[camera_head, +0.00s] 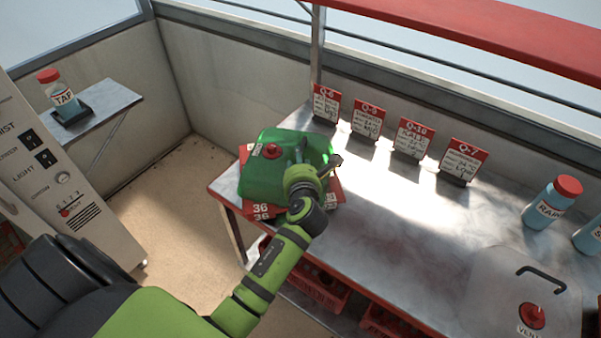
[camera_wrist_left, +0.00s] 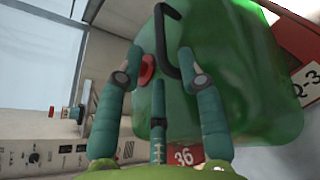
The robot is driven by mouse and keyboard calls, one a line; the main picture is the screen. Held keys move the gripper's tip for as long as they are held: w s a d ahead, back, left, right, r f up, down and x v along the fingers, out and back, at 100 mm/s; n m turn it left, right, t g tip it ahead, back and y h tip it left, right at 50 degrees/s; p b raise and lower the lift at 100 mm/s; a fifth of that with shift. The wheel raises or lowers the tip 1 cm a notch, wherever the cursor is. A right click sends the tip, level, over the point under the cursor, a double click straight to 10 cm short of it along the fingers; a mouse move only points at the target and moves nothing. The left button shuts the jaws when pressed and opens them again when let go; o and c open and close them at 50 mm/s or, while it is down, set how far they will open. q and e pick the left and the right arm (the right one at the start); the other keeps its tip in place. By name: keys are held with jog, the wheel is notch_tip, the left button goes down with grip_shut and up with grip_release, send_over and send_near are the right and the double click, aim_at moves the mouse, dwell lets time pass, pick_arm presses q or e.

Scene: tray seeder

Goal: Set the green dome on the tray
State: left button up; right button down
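The green dome (camera_head: 275,180) is a translucent cover with a red vent cap and a black handle. It stands over a red tray (camera_head: 262,208) marked 36 at the left end of the metal bench; I cannot tell whether it rests flat. My left gripper (camera_head: 319,160) is at the dome's right side. In the left wrist view the fingers of my left gripper (camera_wrist_left: 160,52) are spread apart, with the black handle (camera_wrist_left: 161,40) showing between their tips and gaps beside it. The dome (camera_wrist_left: 225,70) fills the right of that view. My right gripper is not in view.
Several red-topped sign cards (camera_head: 412,141) stand along the bench's back edge. A clear dome (camera_head: 490,280) with a black handle sits at the front right, near a blue bottle (camera_head: 548,205). The middle of the bench (camera_head: 400,220) is clear. Red crates (camera_head: 318,287) sit below.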

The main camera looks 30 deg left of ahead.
pick_arm(q)
jog(key=v, duration=0.9)
jog(key=shift+s, duration=0.15)
jog(key=shift+r, duration=0.1)
dwell(1.3)
